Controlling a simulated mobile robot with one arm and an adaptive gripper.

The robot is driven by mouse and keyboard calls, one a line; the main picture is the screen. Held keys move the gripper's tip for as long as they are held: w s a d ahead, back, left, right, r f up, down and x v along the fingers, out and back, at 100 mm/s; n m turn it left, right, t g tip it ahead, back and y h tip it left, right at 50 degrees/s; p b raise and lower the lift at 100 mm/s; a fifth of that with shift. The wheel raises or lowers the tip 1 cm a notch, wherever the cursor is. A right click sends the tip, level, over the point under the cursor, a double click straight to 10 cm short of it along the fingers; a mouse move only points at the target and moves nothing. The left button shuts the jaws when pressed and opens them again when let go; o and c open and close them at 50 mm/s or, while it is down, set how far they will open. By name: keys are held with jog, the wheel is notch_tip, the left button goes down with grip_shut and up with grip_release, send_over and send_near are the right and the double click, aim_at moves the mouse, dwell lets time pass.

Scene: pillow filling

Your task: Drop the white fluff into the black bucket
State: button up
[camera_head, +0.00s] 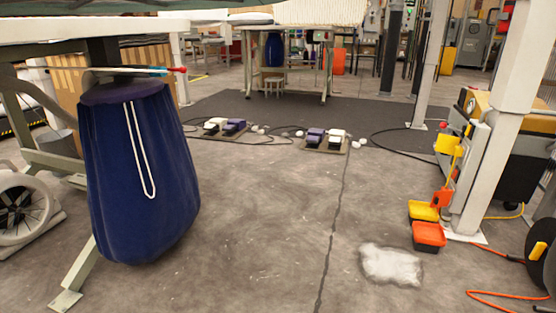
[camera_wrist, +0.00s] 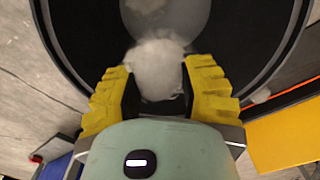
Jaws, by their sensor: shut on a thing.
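In the wrist view, my gripper (camera_wrist: 160,78) has its two yellow ribbed fingers shut on a clump of white fluff (camera_wrist: 158,62). The fluff sits between the fingers, its far end reaching past the tips. Beyond it is the round black bucket (camera_wrist: 283,50), seen from above with its dark rim curving around a grey inside. The gripper and fluff overlap the bucket's opening in the picture; the height between them is hard to judge. A whitish patch (camera_wrist: 150,8) shows inside the bucket. The head view does not show my gripper.
In the head view, a white fluffy patch (camera_head: 392,265) lies on the concrete floor. A large blue sack (camera_head: 140,180) hangs at left. The middle floor is open.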

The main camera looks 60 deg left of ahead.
jog(key=o, duration=0.8)
jog(key=shift+w, duration=0.1)
jog(key=shift+r, duration=3.7)
